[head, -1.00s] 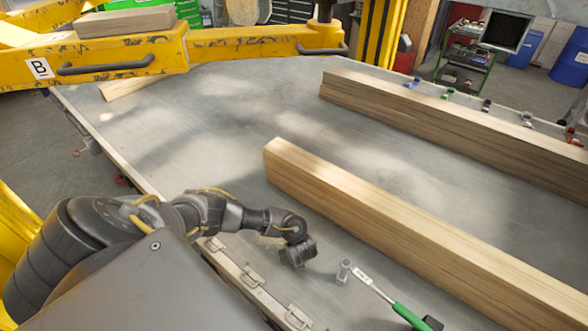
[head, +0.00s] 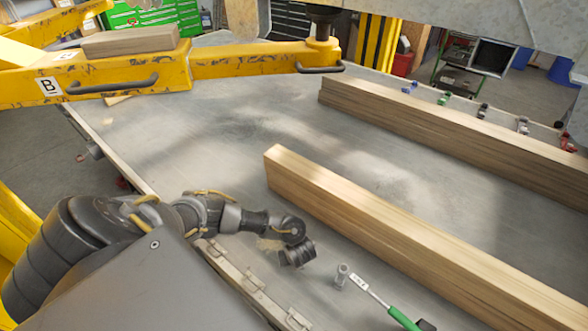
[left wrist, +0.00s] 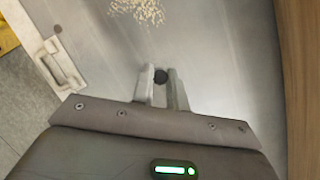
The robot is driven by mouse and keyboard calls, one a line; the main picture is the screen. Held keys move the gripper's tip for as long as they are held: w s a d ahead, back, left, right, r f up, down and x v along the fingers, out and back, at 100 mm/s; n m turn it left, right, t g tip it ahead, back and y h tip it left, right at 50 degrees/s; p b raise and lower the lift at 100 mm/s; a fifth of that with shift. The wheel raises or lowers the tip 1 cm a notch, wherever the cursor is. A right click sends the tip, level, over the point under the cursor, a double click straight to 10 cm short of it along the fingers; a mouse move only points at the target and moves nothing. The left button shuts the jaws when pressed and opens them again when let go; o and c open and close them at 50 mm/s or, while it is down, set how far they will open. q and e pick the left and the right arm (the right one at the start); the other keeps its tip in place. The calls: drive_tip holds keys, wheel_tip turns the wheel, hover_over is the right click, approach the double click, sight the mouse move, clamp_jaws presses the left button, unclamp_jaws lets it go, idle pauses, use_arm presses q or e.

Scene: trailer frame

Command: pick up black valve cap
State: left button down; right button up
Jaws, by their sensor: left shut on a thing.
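The black valve cap (left wrist: 160,76) is a small dark round piece in the left wrist view. It sits between the two grey fingers of my left gripper (left wrist: 162,82), which is shut on it just above or at the grey metal surface (left wrist: 215,60); I cannot tell which. In the head view my left gripper (head: 296,262) points down over the grey table, left of the hammer-like tool. The cap cannot be made out there. My right gripper is not in view.
A long wooden beam (head: 390,230) lies right of the gripper. A green-handled tool (head: 375,297) lies nearby. Pale shavings (left wrist: 138,9) are scattered close by. Latches (head: 252,280) line the near edge. A second beam stack (head: 450,130) lies farther back, with coloured clamps behind it.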

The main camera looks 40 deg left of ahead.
use_arm(q)
drive_tip(key=s+d+r+p, duration=0.2)
drive_tip(key=s+d+r, duration=0.5)
drive_tip(key=s+r, duration=0.2)
drive_tip(key=shift+s, duration=1.25)
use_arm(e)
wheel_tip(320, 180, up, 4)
use_arm(q)
drive_tip(key=shift+a, duration=0.15)
